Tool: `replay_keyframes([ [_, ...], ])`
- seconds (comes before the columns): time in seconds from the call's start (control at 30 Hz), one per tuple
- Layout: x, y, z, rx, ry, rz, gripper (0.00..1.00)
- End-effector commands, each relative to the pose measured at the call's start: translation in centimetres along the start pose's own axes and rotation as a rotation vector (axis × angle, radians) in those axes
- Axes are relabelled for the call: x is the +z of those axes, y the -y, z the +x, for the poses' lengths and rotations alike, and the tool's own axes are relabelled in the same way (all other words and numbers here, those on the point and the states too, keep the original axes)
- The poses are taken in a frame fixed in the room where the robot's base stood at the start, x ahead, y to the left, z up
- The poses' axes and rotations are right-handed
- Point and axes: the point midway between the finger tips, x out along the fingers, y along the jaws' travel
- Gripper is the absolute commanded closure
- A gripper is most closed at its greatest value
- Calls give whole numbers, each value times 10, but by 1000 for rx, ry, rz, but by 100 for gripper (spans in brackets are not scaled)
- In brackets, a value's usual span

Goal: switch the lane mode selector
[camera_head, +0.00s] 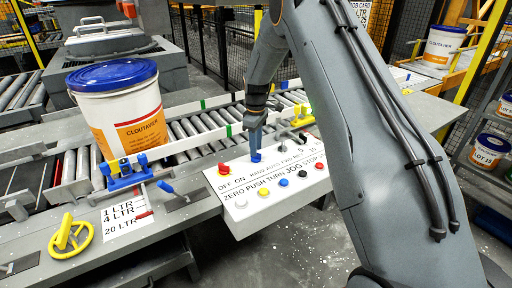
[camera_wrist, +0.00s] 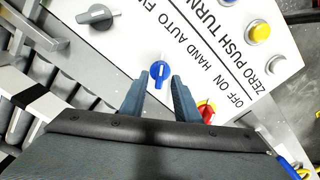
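The white control panel (camera_head: 275,203) carries a row of selector knobs above a row of coloured buttons. A blue selector knob (camera_head: 256,157) sits above the printed HAND AUTO; it also shows in the wrist view (camera_wrist: 158,70). My gripper (camera_head: 256,149) is over this knob, pointing down at the panel. In the wrist view, my gripper (camera_wrist: 160,77) is open, its two fingertips on either side of the blue knob in the picture. I cannot tell whether they touch it. A red knob (camera_wrist: 206,108) by OFF ON is partly behind the right finger. A grey knob (camera_wrist: 98,17) is at upper left.
A white pail with a blue lid (camera_head: 120,110) stands at the left by the roller conveyor (camera_head: 205,130). A yellow handwheel (camera_head: 68,235) and a blue lever (camera_head: 165,187) are left of the panel. More pails (camera_head: 488,150) stand on racks at right.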

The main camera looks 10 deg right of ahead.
Motion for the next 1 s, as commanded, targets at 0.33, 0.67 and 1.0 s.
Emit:
replay_keyframes([
  [0.33,0,0,14,1,-1,1,71],
  [0.67,0,0,14,1,-1,1,100],
  [1.0,0,0,14,1,0,40,100],
])
